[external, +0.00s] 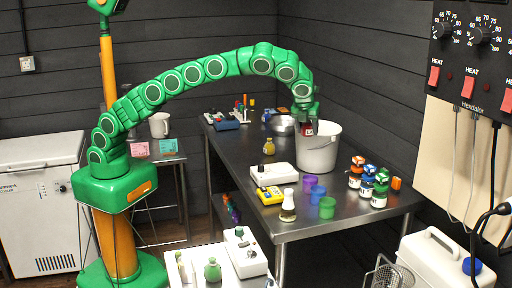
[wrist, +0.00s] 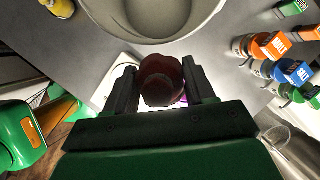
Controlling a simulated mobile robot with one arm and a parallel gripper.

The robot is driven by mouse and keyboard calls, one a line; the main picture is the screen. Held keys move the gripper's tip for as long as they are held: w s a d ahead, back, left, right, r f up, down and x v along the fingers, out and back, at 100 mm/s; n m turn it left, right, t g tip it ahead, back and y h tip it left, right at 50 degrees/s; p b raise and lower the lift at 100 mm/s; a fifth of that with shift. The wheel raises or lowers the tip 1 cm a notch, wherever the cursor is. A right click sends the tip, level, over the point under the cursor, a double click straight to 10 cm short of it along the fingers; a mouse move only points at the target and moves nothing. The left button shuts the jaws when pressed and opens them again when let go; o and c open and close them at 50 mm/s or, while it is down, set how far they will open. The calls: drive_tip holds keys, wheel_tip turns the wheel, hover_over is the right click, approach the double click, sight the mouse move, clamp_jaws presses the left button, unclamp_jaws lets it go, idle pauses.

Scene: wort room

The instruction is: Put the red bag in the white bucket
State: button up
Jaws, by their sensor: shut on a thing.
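My gripper (external: 306,115) is shut on a dark red item, the red bag (external: 306,128), at the left rim of the white bucket (external: 318,155). In the wrist view the red bag (wrist: 161,80) sits between the two dark fingers of my gripper (wrist: 163,85). The bucket (wrist: 150,32) shows beyond the bag at the top of that view, and the bag is outside its opening there. The bucket stands upright on the steel table. I cannot tell whether bag and bucket touch. The bucket's bottom is hidden in the external view.
Several colored-lid jars (external: 379,190) stand right of the bucket on the steel table (external: 300,222). Purple, blue and green cups (external: 317,193), a white device (external: 272,174) and a yellow meter (external: 268,196) are in front. A yellow bottle (external: 269,147) stands left of the bucket.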

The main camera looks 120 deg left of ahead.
sight(309, 124)
drive_tip(key=a, duration=0.1)
drive_tip(key=s+a+n, duration=0.1)
drive_tip(key=a, duration=0.1)
drive_tip(key=shift+a+n+g, duration=0.3)
drive_tip(key=w+a+f+m+t, duration=0.2)
drive_tip(key=w+a+f+m, duration=0.15)
drive_tip(key=a+f, duration=0.7)
drive_tip(key=shift+m, duration=0.35)
drive_tip(key=shift+s+a+f, duration=0.1)
drive_tip(key=shift+a+f, duration=0.15)
drive_tip(key=shift+f, duration=0.85)
drive_tip(key=shift+s+a+f, duration=0.1)
drive_tip(key=shift+a+f, duration=0.1)
drive_tip(key=shift+f, duration=0.9)
drive_tip(key=shift+s+a+f, duration=0.1)
drive_tip(key=shift+a+f, duration=0.15)
drive_tip(key=shift+f, duration=0.85)
drive_tip(key=shift+f, duration=0.1)
drive_tip(key=o, duration=0.8)
drive_tip(key=shift+o, duration=0.2)
drive_tip(key=w+v, duration=0.1)
drive_tip(key=v, duration=1.1)
drive_tip(key=shift+s, duration=0.2)
